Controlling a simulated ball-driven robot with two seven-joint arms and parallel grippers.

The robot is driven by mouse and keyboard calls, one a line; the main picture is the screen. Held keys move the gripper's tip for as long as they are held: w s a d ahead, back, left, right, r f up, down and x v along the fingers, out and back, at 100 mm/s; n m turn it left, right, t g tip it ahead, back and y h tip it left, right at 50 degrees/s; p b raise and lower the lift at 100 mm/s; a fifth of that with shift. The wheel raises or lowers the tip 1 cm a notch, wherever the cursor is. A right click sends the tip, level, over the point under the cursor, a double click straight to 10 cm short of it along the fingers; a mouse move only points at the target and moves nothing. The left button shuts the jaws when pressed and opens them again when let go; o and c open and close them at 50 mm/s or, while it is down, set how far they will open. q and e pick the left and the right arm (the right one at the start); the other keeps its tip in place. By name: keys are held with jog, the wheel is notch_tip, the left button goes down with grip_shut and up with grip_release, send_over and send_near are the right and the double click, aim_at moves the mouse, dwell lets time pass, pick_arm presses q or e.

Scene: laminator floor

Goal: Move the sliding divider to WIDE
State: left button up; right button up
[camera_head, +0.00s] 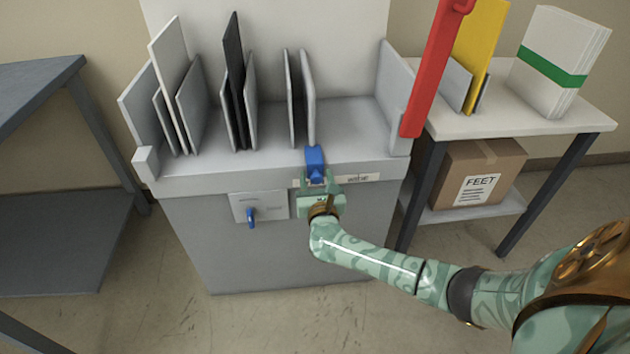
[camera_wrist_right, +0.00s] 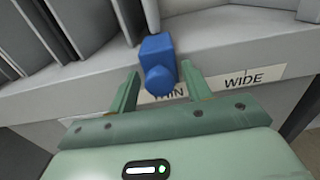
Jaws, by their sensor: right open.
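The sliding divider (camera_head: 308,95) is a grey upright panel with a blue handle (camera_head: 315,158) at the machine's front edge. In the right wrist view, the blue handle (camera_wrist_right: 157,62) stands above the partly covered THIN end of a label strip (camera_wrist_right: 240,82); WIDE is at the strip's right end. My right gripper (camera_head: 318,181) is open at the handle. In the right wrist view its two fingers (camera_wrist_right: 160,76) are on either side of the handle's rounded knob, with gaps visible. My left gripper is not in view.
Grey slots to the left hold a white panel (camera_head: 168,58) and a black panel (camera_head: 233,70). A blue switch (camera_head: 250,217) is on the front plate. A red lever (camera_head: 432,75) rises at the right end. The ledge right of the handle is clear up to the end wall.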

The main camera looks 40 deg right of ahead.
grip_shut()
jog(key=s+d, duration=0.2)
jog(key=d, duration=0.1)
jog(key=s+d, duration=0.2)
jog(key=d, duration=0.1)
jog(key=s+d, duration=0.2)
jog(key=d, duration=0.2)
jog(key=shift+s+d+p, duration=0.1)
jog(key=shift+p, duration=0.2)
jog(key=shift+d, duration=0.15)
grip_release()
jog(key=shift+s, duration=0.1)
jog(key=shift+d, duration=0.15)
